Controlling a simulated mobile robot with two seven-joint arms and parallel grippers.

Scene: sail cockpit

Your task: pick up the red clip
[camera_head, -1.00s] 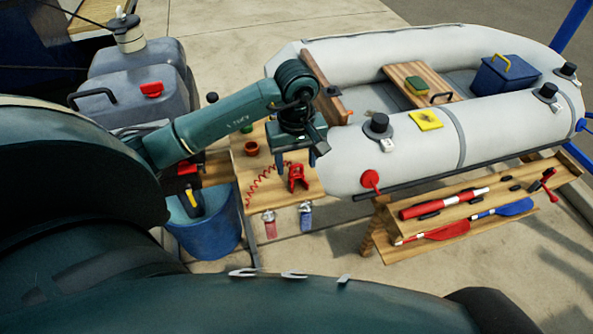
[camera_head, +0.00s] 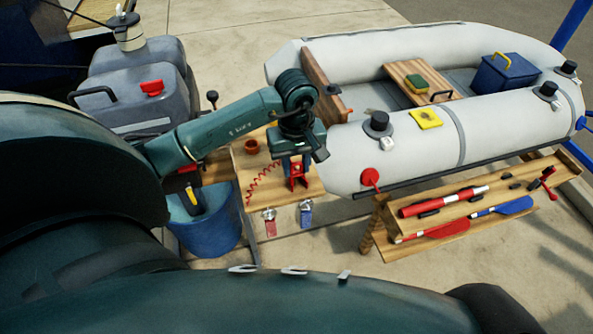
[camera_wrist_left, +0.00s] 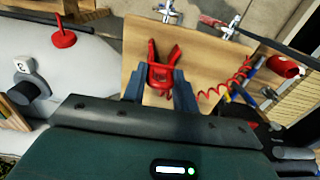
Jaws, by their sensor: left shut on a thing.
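The red clip (camera_head: 297,180) stands on the small wooden table (camera_head: 240,163), near its right side. In the left wrist view the clip (camera_wrist_left: 164,66) shows its two red prongs pointing away from my palm. My left gripper (camera_head: 296,168) reaches down from above and is shut on the clip, one dark finger on each side of it, as the left wrist view (camera_wrist_left: 160,80) also shows. The clip looks still at table level; I cannot tell whether it touches the wood. My right gripper is not in view.
A coiled red cord (camera_head: 262,184) lies left of the clip, with a small red-brown pot (camera_head: 251,147) behind. Red (camera_head: 270,226) and blue (camera_head: 306,216) tags hang at the table's front. A blue bucket (camera_head: 208,230) stands left; the grey dinghy (camera_head: 345,160) is close at right.

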